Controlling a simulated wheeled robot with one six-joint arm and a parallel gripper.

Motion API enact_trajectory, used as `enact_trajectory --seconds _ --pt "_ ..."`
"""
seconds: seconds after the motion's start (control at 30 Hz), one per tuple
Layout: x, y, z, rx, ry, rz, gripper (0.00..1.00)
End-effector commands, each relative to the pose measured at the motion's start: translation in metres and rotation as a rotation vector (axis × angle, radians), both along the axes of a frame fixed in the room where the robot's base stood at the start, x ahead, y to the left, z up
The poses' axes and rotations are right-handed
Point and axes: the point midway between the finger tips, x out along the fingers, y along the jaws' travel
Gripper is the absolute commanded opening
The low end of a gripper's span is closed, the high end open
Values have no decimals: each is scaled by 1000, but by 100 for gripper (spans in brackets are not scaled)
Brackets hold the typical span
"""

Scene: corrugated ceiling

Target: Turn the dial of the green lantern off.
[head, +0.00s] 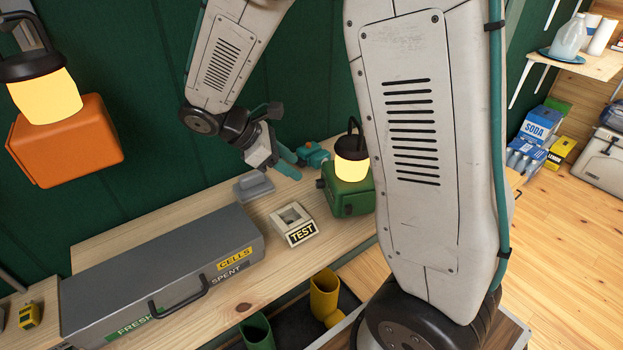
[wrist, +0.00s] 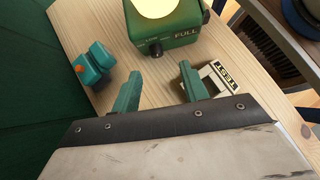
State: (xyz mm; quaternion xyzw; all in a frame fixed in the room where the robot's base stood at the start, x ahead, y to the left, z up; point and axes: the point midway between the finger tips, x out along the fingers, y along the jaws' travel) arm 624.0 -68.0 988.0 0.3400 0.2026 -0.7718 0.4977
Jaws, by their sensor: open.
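The green lantern (head: 347,197) stands on the wooden bench, its globe glowing yellow. In the wrist view the lantern (wrist: 185,37) is at the top, with a dark dial (wrist: 155,50) on its near face, left of the word PULL. Small lettering by the dial is too small to read surely. My gripper (head: 287,163) is above the bench, left of the lantern. In the wrist view my gripper (wrist: 156,88) has its two teal fingers apart and empty, with the dial beyond the gap between them. The fingers look clear of the dial.
A teal device (wrist: 94,66) with an orange button lies left of the lantern. A white TEST box (head: 293,225) is near the right finger in the wrist view. A grey cells case (head: 165,270) fills the bench's left. A lit orange lantern (head: 65,140) is at far left.

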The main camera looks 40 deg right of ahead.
Motion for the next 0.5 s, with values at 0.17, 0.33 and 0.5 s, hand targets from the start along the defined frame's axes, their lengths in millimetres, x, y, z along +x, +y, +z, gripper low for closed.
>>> enact_trajectory --seconds 0.17,0.33,0.5 --pt "7 -3 -13 -17 37 42 44" --pt "-1 -20 -30 -16 41 40 44" --pt "-8 -37 -49 -16 39 40 44"
